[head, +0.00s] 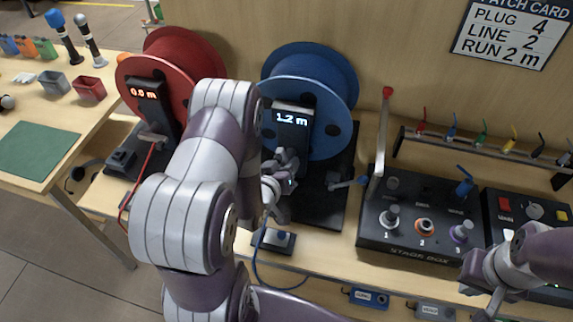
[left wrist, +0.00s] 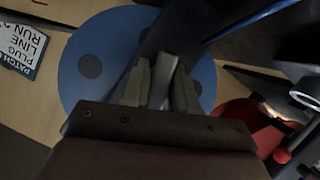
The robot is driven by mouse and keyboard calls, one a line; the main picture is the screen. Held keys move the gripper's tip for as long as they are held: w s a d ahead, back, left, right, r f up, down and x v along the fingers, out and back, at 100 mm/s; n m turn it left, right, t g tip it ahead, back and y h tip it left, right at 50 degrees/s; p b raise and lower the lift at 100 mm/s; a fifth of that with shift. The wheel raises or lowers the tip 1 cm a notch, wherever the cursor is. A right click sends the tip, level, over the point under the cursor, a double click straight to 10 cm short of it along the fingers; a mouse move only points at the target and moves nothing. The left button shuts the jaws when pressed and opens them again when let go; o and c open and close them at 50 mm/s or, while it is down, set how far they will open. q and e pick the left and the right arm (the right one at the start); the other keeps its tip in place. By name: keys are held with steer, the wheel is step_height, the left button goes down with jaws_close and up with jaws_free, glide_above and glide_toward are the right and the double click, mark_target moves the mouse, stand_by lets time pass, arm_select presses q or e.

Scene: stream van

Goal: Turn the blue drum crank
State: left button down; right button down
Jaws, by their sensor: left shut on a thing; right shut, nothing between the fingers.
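The blue drum (head: 335,85) stands in the middle of the bench, with a dark post in front whose display (head: 292,119) reads 1.2 m. My left gripper (head: 284,170) is at the front of this post, just below the display, and largely hides the crank there. In the left wrist view, its fingers (left wrist: 160,85) are shut on a grey bar (left wrist: 162,75), which looks like the crank, with the blue disc (left wrist: 95,60) behind. My right gripper (head: 488,300) is shut and empty, in front of the stage box at lower right.
The red drum (head: 185,65), reading 0.0 m, stands left of my left arm. The stage box (head: 415,220) with a red-tipped upright lever is at right. A blue cable (head: 262,270) hangs at the front edge near a small box (head: 275,240).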

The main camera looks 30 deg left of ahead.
arm_select(q)
steer(key=shift+n+t+h+b, duration=0.4)
steer(key=shift+n+h, duration=0.4)
steer(key=shift+n, duration=0.4)
stand_by(2.6)
steer(key=shift+n+t+h+b, duration=0.5)
steer(key=shift+n+t, duration=0.1)
steer(key=shift+n, duration=0.8)
stand_by(2.8)
